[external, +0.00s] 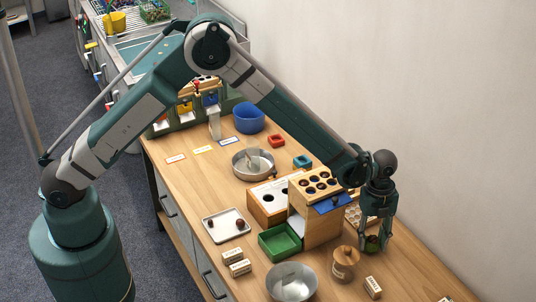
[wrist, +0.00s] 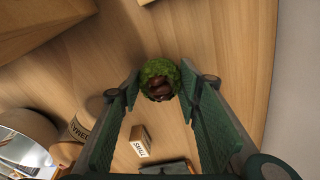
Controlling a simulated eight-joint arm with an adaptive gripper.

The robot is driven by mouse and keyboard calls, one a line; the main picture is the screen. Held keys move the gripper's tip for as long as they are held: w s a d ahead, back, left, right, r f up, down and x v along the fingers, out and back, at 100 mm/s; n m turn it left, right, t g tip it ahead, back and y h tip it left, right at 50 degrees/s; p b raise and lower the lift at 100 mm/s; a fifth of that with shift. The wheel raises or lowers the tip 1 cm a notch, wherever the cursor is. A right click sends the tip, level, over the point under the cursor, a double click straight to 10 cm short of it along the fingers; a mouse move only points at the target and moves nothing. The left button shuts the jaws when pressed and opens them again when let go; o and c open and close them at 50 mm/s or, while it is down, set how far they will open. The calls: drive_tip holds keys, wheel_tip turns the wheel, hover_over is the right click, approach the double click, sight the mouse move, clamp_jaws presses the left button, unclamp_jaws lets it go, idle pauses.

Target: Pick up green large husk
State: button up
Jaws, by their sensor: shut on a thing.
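The green large husk (wrist: 149,69) is a round, bristly green shell with brown chestnuts showing in its opening. In the wrist view it sits between the tips of my gripper (wrist: 160,82), with a finger against each side. My gripper (external: 376,238) is shut on it. In the external view the husk (external: 373,243) shows small and dark between the fingers, at the right side of the table near the wall. The fingers partly hide it there. I cannot tell whether it touches the table.
A wooden box with round holes (external: 322,231) stands just left of my gripper. A wooden lidded jar (external: 345,262), a small labelled block (external: 373,288), a metal bowl (external: 291,284) and a green tray (external: 281,241) are nearby. The wall (external: 450,150) is close on the right.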

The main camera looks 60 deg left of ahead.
sight(373, 238)
wheel_tip(373, 238, up, 9)
drive_tip(key=shift+r+p, duration=0.1)
drive_tip(key=shift+p, duration=0.4)
